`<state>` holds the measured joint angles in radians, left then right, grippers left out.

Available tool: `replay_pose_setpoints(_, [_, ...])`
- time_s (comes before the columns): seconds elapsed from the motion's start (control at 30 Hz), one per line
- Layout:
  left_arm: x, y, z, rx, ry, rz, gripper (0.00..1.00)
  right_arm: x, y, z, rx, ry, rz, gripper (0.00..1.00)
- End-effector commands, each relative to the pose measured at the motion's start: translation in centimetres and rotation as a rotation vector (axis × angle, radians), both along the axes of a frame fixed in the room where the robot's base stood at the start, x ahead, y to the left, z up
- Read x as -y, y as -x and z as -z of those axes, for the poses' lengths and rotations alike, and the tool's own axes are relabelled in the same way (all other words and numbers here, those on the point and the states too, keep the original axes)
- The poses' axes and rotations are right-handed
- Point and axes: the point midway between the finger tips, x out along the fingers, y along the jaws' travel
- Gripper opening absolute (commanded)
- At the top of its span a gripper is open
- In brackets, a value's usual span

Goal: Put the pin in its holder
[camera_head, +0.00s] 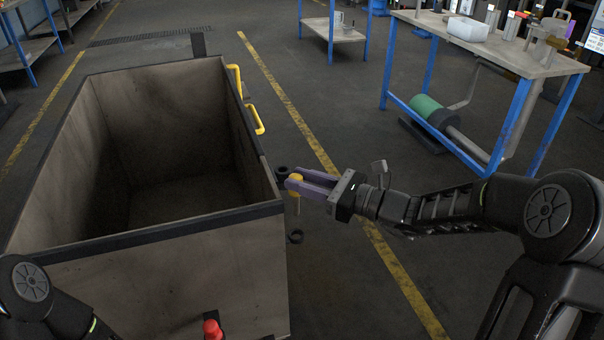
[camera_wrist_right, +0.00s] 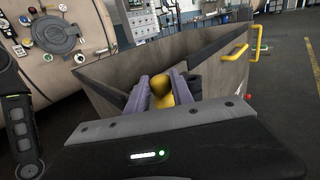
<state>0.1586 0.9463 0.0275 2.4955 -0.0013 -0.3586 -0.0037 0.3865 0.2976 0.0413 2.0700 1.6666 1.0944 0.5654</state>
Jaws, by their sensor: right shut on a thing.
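My right gripper (camera_head: 300,184) is shut on the yellow pin (camera_head: 295,178), beside the right wall of the large open cart (camera_head: 165,228). The pin's thin shaft points down below the fingers. In the wrist view, the pin's yellow head (camera_wrist_right: 162,91) sits between the two purple fingers of the right gripper (camera_wrist_right: 160,86). A dark ring (camera_head: 283,172) is right at the fingertips, on the cart's side, and a second dark ring (camera_head: 296,237) is lower down. They look like the holder. I cannot tell whether the shaft is inside either ring. My left gripper is out of view.
Yellow handles (camera_head: 255,118) stick out from the cart's right side. A red knob (camera_head: 212,329) is on its near wall. A workbench (camera_head: 500,48) with blue legs stands at the back right, with a green roll (camera_head: 425,106) beneath. The floor right of the cart is mostly clear.

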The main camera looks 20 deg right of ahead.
Motion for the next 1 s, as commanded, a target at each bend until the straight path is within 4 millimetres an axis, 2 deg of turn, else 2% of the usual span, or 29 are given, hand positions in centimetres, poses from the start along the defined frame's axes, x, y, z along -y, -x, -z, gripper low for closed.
replay_pose_setpoints(0.37, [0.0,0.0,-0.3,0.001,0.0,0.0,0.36,0.0,0.0,-0.1,-0.002,0.001,-0.001,0.0])
replay_pose_setpoints(1.0, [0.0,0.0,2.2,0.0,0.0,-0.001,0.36,0.0,0.0,3.1,-0.002,-0.001,-0.001,0.0])
